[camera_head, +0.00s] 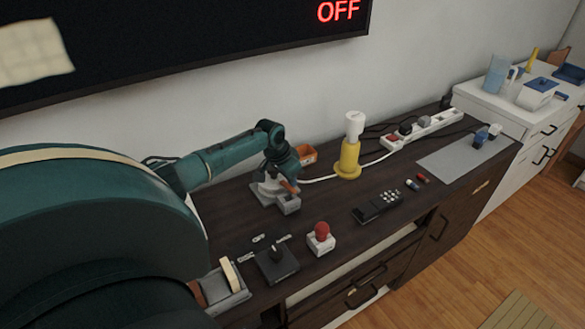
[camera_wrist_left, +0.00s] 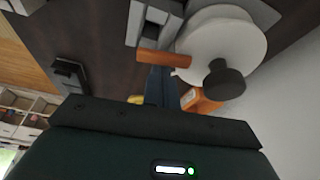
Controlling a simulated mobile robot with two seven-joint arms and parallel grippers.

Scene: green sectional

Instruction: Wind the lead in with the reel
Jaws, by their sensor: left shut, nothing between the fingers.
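The reel has a grey base (camera_head: 288,205), mostly behind my left gripper in the head view. In the left wrist view it shows as a white disc (camera_wrist_left: 215,45) with a black knob (camera_wrist_left: 224,82), beside a grey block (camera_wrist_left: 150,22). A short orange-brown bar (camera_wrist_left: 164,59) lies across my left fingertips; it also shows in the head view (camera_head: 290,187). My left gripper (camera_head: 284,176) is shut with nothing between its fingers, right at the reel. The white lead (camera_head: 322,179) runs from near the reel past a yellow-and-white bottle-like thing (camera_head: 348,160).
A white power strip (camera_head: 420,130) with plugs lies at the back. An orange box (camera_head: 306,153) stands behind the reel. A grey mat (camera_head: 455,158) lies right.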

